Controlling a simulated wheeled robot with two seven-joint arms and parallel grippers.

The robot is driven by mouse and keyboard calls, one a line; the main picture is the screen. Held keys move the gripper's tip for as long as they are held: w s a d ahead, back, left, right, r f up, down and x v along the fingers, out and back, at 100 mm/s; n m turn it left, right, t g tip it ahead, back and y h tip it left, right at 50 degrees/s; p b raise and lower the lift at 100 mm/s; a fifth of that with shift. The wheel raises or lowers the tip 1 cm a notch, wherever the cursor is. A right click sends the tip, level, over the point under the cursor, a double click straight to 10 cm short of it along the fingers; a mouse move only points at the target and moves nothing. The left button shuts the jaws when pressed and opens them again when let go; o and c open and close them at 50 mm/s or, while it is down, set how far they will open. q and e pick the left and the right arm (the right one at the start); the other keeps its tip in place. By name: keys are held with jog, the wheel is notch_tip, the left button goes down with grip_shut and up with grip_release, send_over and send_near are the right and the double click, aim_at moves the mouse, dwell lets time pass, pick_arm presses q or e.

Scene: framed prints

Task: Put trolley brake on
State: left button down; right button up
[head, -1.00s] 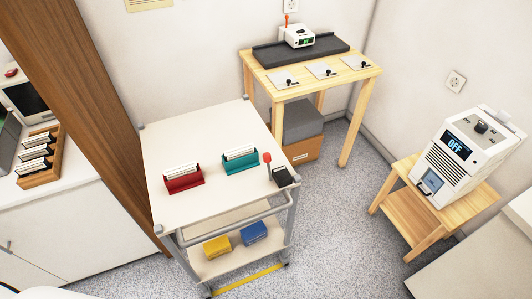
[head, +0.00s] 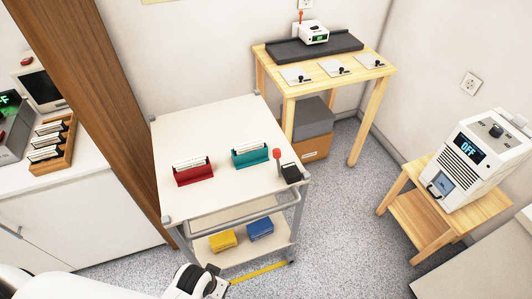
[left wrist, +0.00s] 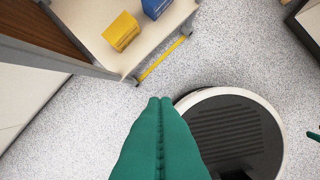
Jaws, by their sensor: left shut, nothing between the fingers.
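The white trolley (head: 215,130) stands at the centre in the head view. A red-knobbed lever (head: 277,154) rises beside a small black box (head: 290,173) at its right front corner. A yellow bar (head: 258,273) runs low along its front near the floor, and this bar also shows in the left wrist view (left wrist: 161,60). My left gripper (left wrist: 160,102) is shut and empty, with green fingers over the floor in front of the trolley, apart from the bar. My left arm enters the head view at bottom left. Only a green sliver, perhaps my right gripper, shows at the left wrist view's right edge.
Red (head: 194,175) and teal (head: 250,158) card holders stand on the trolley top. Yellow (head: 223,240) and blue (head: 260,228) boxes lie on its lower shelf. A wooden post (head: 95,110) stands left. A stool (head: 420,215) bears a white device at right. Speckled floor is clear between.

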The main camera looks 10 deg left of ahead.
pick_arm(q)
jog(key=w+d+r+n+t+h, duration=0.15)
jog(key=w+r, duration=0.25)
jog(key=r, duration=0.9)
jog(key=n+t+h, duration=0.6)
jog(key=n, duration=0.3)
send_near(278, 164)
jog(key=s+f, duration=0.1)
jog(key=s, duration=0.1)
jog(key=s+f, duration=0.1)
jog(key=s, duration=0.1)
jog(key=s+d+f, duration=0.1)
jog(key=s, duration=0.1)
jog(key=shift+s+f, duration=0.25)
jog(key=shift+s, duration=0.05)
jog(key=w+a+r+n+t, duration=0.3)
jog(key=w+a+n+t, duration=0.1)
jog(key=w+n, duration=0.2)
jog(key=shift+n, duration=0.55)
jog(key=shift+w, duration=0.15)
jog(key=x, duration=1)
